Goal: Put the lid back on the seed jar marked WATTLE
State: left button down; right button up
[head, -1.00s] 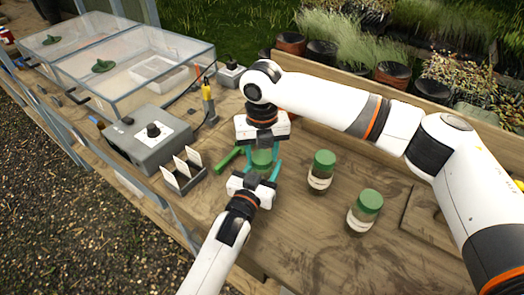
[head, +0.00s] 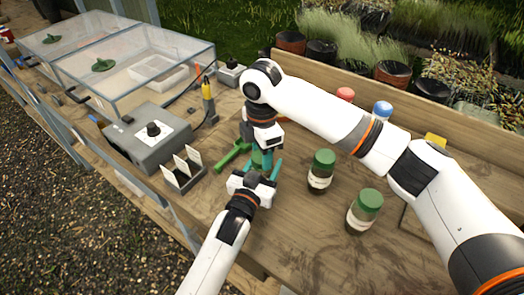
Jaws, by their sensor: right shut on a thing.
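My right gripper (head: 264,156) points down at the bench left of centre, shut on what looks like a green lid (head: 257,160), mostly hidden by the fingers. My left gripper (head: 262,170) is just in front, its teal fingers on either side of the same spot. A jar there is almost wholly hidden, so I cannot tell whether the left fingers touch it or how the lid sits. Two dark jars with green lids stand to the right, one nearer the middle (head: 321,172) and one in front (head: 364,212). Their pale labels are too small to read.
A green tool-like piece (head: 232,156) lies just left of the grippers. A holder with white cards (head: 184,170) and a grey box (head: 150,140) stand further left. The front bench is clear.

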jog(key=m, duration=0.4)
jog(key=shift+m, duration=0.3)
jog(key=m, duration=1)
jog(key=shift+a+m, duration=0.1)
jog(key=shift+m, duration=0.3)
jog(key=m, duration=0.4)
jog(key=shift+m, duration=0.3)
jog(key=m, duration=0.3)
jog(key=shift+m, duration=0.4)
jog(key=m, duration=0.4)
jog(key=shift+w, duration=0.1)
jog(key=m, duration=0.4)
jog(key=o, duration=1.2)
jog(key=shift+f, duration=0.1)
jog(key=shift+c, duration=0.2)
